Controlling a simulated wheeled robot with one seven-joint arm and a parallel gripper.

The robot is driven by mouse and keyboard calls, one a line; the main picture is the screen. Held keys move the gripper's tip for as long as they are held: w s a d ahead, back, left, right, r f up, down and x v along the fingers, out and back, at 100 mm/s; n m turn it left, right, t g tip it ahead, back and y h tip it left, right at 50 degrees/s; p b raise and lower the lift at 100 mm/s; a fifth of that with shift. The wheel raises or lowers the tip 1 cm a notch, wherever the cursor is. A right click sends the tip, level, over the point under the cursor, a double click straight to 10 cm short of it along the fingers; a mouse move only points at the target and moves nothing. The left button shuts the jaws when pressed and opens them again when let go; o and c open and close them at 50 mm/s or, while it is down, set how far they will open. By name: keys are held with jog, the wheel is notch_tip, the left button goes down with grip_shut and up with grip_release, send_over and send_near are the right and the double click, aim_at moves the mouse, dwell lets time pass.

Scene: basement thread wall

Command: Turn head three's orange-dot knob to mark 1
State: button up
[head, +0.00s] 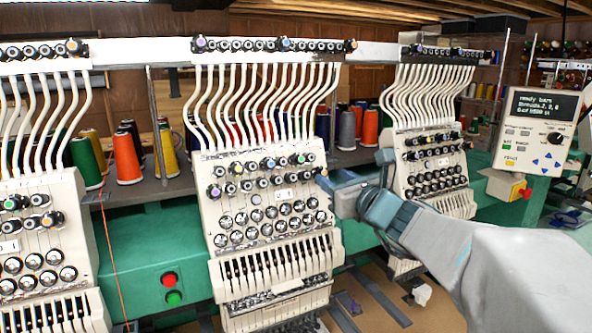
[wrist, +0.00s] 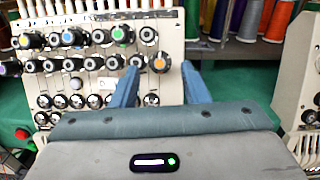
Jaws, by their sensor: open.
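The middle sewing head (head: 262,215) is a cream panel with rows of black knobs carrying coloured dots. In the wrist view its orange-dot knob (wrist: 160,63) is at the right end of the second knob row. My gripper (head: 334,184) is at the right edge of this head. In the wrist view my gripper (wrist: 160,72) is open, one blue finger on each side of the orange-dot knob. I cannot tell whether either finger touches it. The head's number and the knob's marks are too small to read.
Neighbouring knobs, including a green-dot one (wrist: 122,35), are close to my fingers. A control panel (head: 538,131) stands at right.

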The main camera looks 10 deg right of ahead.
aim_at(323, 173)
jog(key=shift+x, duration=1.3)
grip_shut()
jog(key=shift+d, duration=0.15)
